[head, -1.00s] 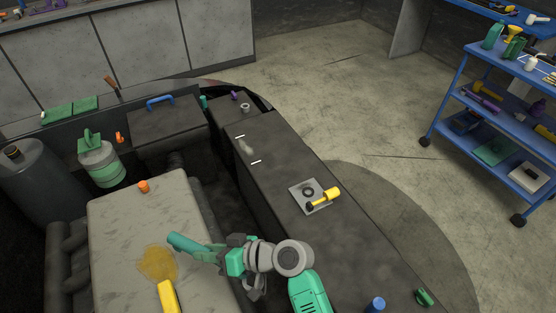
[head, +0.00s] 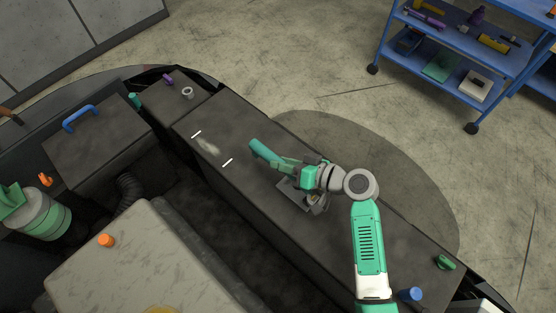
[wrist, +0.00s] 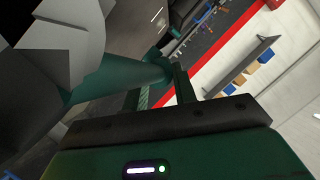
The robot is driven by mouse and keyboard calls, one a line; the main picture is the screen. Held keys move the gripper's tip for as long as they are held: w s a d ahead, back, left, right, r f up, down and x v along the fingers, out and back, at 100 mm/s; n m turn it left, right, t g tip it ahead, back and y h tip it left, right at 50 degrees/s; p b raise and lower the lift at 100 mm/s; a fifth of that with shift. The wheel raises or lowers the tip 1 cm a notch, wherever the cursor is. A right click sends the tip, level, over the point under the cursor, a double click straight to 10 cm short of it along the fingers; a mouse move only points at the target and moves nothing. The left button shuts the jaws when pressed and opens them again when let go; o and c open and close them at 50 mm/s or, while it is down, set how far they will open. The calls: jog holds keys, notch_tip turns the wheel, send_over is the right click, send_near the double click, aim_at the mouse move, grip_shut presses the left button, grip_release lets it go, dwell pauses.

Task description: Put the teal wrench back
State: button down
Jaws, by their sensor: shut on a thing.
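The teal wrench (head: 262,151) is held out to the left of my gripper (head: 290,168) over the dark bench top, in the head view. In the wrist view the teal wrench (wrist: 118,76) runs slantwise across the fingers of my gripper (wrist: 162,92), which are shut on it. A pale smudge (head: 208,146) between two short white marks (head: 227,162) lies on the bench (head: 235,185), left of the wrench. The wrench appears to be above the bench; the exact height is unclear.
A grey plate (head: 288,190) lies partly hidden under my arm. A blue cylinder (head: 411,294) and a green item (head: 444,262) stand at the near right of the bench. A grey ring (head: 187,92) and a blue-handled lid (head: 80,118) are at far left. A blue cart (head: 455,60) stands behind.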

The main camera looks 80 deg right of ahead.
jog(key=w+d+b, duration=0.1)
jog(key=w+d, duration=0.2)
jog(key=w+d+f+b, duration=0.1)
jog(key=w+d, duration=0.2)
jog(key=w, duration=0.1)
jog(key=w+d+b, duration=0.1)
jog(key=w+d, duration=0.2)
jog(key=w, duration=0.1)
jog(key=shift+w+f, duration=0.15)
jog(key=shift+w, duration=0.05)
jog(key=f, duration=0.1)
jog(key=w+d+f+b, duration=0.1)
jog(key=b, duration=0.1)
jog(key=shift+w+d+f, duration=0.25)
jog(key=shift+f, duration=0.15)
jog(key=shift+s+a+f, duration=0.2)
jog(key=shift+a+f, duration=0.05)
jog(key=shift+w+d, duration=0.1)
jog(key=shift+f+b, duration=0.15)
jog(key=shift+b, duration=0.25)
jog(key=c, duration=1.1)
grip_release()
